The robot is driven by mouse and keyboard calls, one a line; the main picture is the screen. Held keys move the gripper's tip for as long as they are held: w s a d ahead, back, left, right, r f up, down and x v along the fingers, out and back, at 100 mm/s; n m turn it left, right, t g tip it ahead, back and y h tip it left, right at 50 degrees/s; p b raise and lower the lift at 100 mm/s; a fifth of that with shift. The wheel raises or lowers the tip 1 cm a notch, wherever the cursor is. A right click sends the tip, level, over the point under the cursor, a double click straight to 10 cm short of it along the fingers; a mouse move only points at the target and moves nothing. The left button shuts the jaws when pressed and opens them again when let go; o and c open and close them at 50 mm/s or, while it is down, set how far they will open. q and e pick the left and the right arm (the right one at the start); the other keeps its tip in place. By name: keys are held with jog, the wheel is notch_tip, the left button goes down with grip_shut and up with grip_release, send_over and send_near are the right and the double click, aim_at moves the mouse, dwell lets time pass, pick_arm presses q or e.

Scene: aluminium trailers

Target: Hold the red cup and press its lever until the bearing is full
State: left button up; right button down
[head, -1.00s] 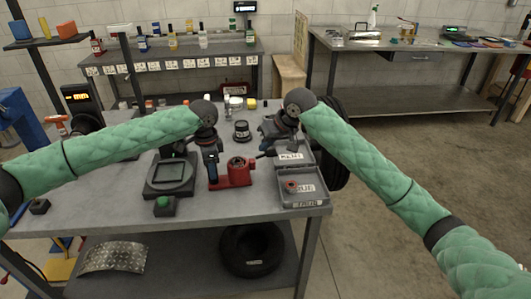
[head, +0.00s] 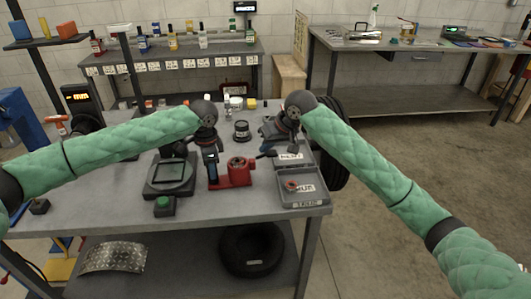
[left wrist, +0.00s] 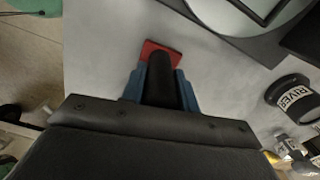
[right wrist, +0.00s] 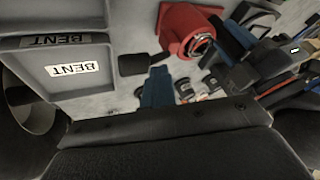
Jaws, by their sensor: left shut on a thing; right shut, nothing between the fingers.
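The red cup (head: 238,172) stands on the bench with a round opening on top, and its low red base runs left. My left gripper (head: 212,172) is shut on its dark upright handle. In the left wrist view the black handle (left wrist: 162,78) is between the blue fingers, above a red base corner (left wrist: 163,46). My right gripper (right wrist: 156,88) is shut and empty, right of the cup. In the right wrist view its blue fingertips are just below the black lever paddle (right wrist: 134,64); I cannot tell whether they touch.
Grey labelled bins (head: 303,198) stand right of the cup, the front one holding a small reddish ring (head: 291,186). A black device with a flat plate (head: 170,176) and a green button (head: 163,202) are at left. A dark round pot (head: 241,131) stands behind.

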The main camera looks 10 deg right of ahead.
aim_at(258, 158)
jog(key=shift+d+f, duration=0.25)
jog(key=shift+f, duration=0.55)
dwell(0.9)
jog(key=shift+r, duration=0.15)
jog(key=shift+a+r, duration=0.25)
jog(key=shift+r, duration=0.4)
jog(key=shift+a+r, duration=0.2)
jog(key=shift+r, duration=0.45)
jog(key=shift+r, duration=0.15)
jog(key=shift+a+r, duration=0.25)
jog(key=shift+r, duration=0.5)
jog(key=shift+a+r, duration=0.2)
jog(key=shift+r, duration=0.6)
jog(key=shift+a+r, duration=0.25)
jog(key=shift+r, duration=0.5)
dwell(0.9)
jog(key=r, duration=0.1)
jog(key=a+r, duration=0.1)
jog(key=r, duration=0.1)
jog(key=shift+r, duration=0.3)
jog(key=shift+f, duration=0.1)
